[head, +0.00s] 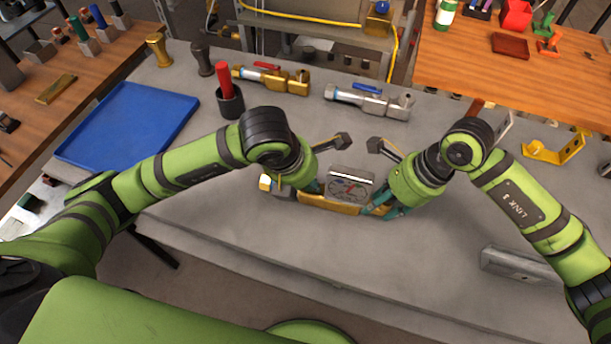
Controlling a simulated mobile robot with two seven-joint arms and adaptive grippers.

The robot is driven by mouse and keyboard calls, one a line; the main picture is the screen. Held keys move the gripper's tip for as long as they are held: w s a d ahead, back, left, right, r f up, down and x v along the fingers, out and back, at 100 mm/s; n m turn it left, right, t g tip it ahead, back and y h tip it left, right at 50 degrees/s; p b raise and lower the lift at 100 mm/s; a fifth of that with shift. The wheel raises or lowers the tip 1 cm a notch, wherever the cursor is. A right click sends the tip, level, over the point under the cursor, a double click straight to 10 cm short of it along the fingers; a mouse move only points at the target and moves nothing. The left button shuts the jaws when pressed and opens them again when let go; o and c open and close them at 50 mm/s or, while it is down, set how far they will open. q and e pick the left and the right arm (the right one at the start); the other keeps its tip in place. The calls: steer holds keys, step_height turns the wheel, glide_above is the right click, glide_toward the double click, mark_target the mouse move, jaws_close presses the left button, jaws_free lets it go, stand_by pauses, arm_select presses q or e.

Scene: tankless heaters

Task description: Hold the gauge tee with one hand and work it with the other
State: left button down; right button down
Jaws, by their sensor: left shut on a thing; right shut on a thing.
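The gauge tee (330,203) lies near the front of the grey table. It has a brass body and a dial gauge (347,190) with a silver top facing up. My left gripper (312,190) is shut on its left part, and a brass and white end sticks out to the left of the gripper. My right gripper (381,205) is shut at the right end of the tee. The gripper wrists hide parts of both ends, so the exact finger contact is hard to see.
Behind the tee stand a brass valve with a red handle (268,78), a silver valve with a blue handle (370,100) and a dark cup with a red tool (230,98). A blue tray (125,126) lies left. A metal bracket (520,266) lies front right. The table's middle front is clear.

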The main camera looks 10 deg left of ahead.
arm_select(q)
steer(key=shift+d+r+n, duration=0.2)
steer(key=shift+d+n, duration=0.2)
steer(key=shift+n, duration=0.6)
steer(key=shift+w+y, duration=0.1)
steer(key=shift+y, duration=0.2)
steer(key=c, duration=1)
jaws_free()
steer(key=shift+a, duration=0.1)
steer(key=shift+a+f+m+h, duration=0.1)
steer(key=shift+m+h, duration=0.3)
steer(key=shift+m, duration=0.7)
steer(key=m+g+h, duration=0.1)
steer(key=m, duration=0.2)
steer(key=shift+a, duration=0.15)
steer(key=m+g, duration=0.1)
steer(key=m, duration=0.2)
steer(key=m+g+h, duration=0.1)
steer(key=m, duration=0.2)
steer(key=shift+w+a+m, duration=0.1)
steer(key=shift+w+m, duration=0.1)
steer(key=shift+m, duration=0.1)
steer(key=v, duration=1.2)
